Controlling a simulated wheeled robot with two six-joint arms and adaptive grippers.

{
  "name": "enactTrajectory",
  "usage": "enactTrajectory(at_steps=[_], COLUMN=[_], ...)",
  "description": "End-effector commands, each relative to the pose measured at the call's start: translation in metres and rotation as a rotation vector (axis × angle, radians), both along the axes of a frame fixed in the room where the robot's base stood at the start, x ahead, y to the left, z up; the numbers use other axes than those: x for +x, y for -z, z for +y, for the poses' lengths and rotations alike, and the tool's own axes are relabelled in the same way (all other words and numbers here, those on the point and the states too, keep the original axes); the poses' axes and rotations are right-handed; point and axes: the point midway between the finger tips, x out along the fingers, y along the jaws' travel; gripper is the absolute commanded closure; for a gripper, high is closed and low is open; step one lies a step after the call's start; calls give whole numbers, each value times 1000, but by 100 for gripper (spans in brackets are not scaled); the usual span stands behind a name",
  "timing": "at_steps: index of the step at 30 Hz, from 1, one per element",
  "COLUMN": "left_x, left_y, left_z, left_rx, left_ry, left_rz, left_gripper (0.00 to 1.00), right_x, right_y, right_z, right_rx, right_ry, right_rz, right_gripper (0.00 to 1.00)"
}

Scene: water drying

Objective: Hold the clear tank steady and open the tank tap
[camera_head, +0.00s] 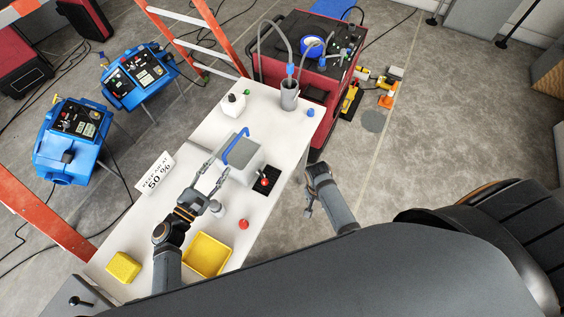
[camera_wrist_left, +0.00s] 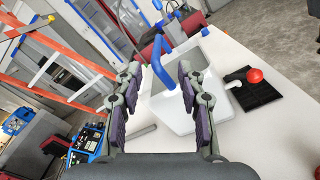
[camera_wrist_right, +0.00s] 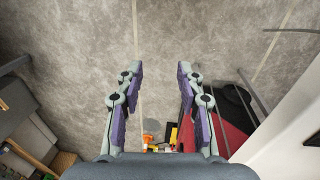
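The clear tank (camera_head: 250,158) looks like a pale grey box standing on the white table, with a blue bar handle (camera_head: 236,147) at its left side. Its tap has a red ball knob (camera_head: 264,182) over a black pad (camera_head: 270,176) on the right. The left wrist view shows the tank (camera_wrist_left: 198,75), handle (camera_wrist_left: 160,62) and red knob (camera_wrist_left: 255,75). My left gripper (camera_head: 215,169) is open and empty, its fingers pointing at the tank's near left side. My right gripper (camera_head: 309,198) is open and empty beyond the table's right edge, facing floor in its wrist view (camera_wrist_right: 157,72).
A yellow tray (camera_head: 207,238), a yellow sponge (camera_head: 123,267), a red cap (camera_head: 243,225) and a 50 % sign (camera_head: 158,171) are near. A grey cup (camera_head: 289,97) with hoses and a white bottle (camera_head: 234,105) stand behind. A red machine (camera_head: 292,60) adjoins the table's far end.

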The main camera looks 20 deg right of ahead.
Motion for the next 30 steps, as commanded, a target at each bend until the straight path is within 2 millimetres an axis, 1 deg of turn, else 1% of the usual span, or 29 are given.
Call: enactTrajectory(at_steps=[1, 2, 3, 5, 6, 9, 12, 16, 20, 23, 26, 30], left_x=[0, 0, 0, 0, 0, 0, 0, 0, 1, 6, 17, 38], left_y=[0, 0, 0, 0, 0, 0, 0, 0, 0, -1, -1, -2], left_z=[0, 0, 0, 0, 0, 0, 0, 0, 0, -5, -16, -38], left_rx=[0, 0, 0, 0, 0, 0, 0, 0, 0, -1, -3, -4], left_ry=[0, 0, 0, 0, 0, 0, 0, 0, 0, -1, -1, -1], left_rz=[0, 0, 0, 0, 0, 0, 0, 0, 0, -1, -2, -2], left_gripper=[61, 61, 61, 61, 61, 61, 61, 61, 61, 61, 61, 61], right_x=[25, 36, 50, 67, 76, 92, 100, 103, 103, 103, 103, 103], right_y=[-24, -38, -56, -83, -100, -138, -165, -180, -182, -182, -182, -182], right_z=[19, 30, 44, 63, 75, 97, 111, 119, 120, 120, 119, 119], right_rx=[56, 91, 136, 200, 238, 313, 361, 385, 388, 388, 387, 387], right_ry=[113, 181, 267, 379, 442, 562, 635, 677, 686, 685, 684, 683], right_rz=[-24, -28, -30, -23, -16, 10, 36, 56, 59, 59, 59, 59], right_gripper=[62, 62, 62, 62, 62, 62, 62, 62, 62, 62, 62, 62])
